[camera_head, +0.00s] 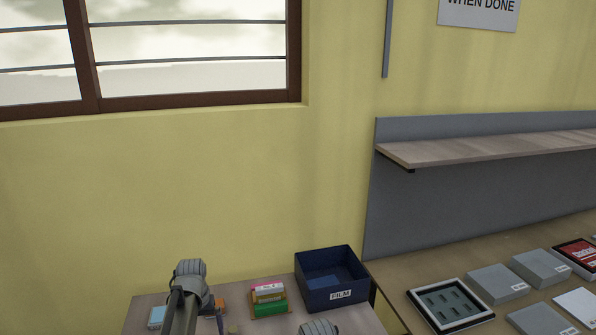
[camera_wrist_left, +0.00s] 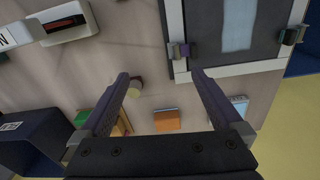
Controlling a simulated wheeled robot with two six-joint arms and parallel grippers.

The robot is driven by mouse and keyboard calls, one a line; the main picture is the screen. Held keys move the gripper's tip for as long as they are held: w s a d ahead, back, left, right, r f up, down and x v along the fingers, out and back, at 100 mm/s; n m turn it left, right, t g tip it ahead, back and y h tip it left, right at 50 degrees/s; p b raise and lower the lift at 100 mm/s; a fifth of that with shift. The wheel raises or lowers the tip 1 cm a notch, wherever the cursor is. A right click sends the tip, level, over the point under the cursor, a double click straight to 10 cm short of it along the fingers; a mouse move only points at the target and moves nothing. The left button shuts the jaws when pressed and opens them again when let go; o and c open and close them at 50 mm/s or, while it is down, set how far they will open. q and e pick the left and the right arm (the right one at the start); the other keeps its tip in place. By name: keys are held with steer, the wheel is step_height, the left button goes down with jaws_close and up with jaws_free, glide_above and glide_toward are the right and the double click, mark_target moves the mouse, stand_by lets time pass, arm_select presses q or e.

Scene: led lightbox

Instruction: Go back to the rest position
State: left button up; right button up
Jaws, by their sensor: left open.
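My left gripper (camera_wrist_left: 159,75) is open in the left wrist view, with its two dark fingers apart and nothing between them. It is over the wood-toned table. In the head view part of my left arm (camera_head: 188,285) rises at the bottom, left of centre; its fingers do not show there. Another grey rounded part, likely of my right arm, shows at the bottom edge. My right gripper is out of view.
A dark blue FILM bin (camera_head: 331,285) stands beside stacked small boxes (camera_head: 268,299). A pale-framed panel with clips (camera_wrist_left: 217,70), an orange block (camera_wrist_left: 167,121) and a light-blue item (camera_wrist_left: 239,105) lie near the left gripper. A wall shelf (camera_head: 480,148) overhangs the right-hand bench.

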arm_select(q)
steer(key=s+d+m+y, duration=0.1)
steer(key=s+d+m, duration=0.4)
steer(key=s+d, duration=1.4)
steer(key=shift+d+m, duration=0.4)
steer(key=shift+d, duration=0.4)
